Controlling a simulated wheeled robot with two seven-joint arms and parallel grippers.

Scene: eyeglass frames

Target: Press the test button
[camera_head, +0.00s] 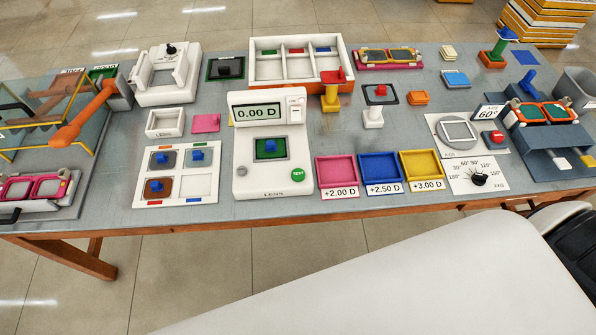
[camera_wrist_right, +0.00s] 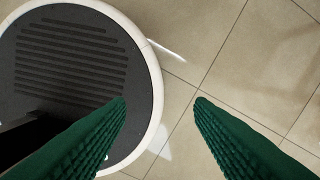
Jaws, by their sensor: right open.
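The test button (camera_head: 297,174) is a round green button marked TEST, at the front right of the white lens meter (camera_head: 245,180). The meter's display (camera_head: 258,111) reads 0.00 D. A dark green plate with a blue block (camera_head: 270,147) sits in the meter's middle. My right gripper (camera_wrist_right: 160,98) shows in the right wrist view, with its two green fingers wide apart and nothing between them. It is over the floor, away from the table. No gripper shows in the head view, and my left gripper is in neither view.
Pink (camera_head: 336,172), blue (camera_head: 380,168) and yellow (camera_head: 421,164) trays stand right of the meter. A white tray with several lens pieces (camera_head: 207,188) lies to its left. A divided white box (camera_head: 259,72) is behind. The table's wooden front edge (camera_head: 220,226) is clear.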

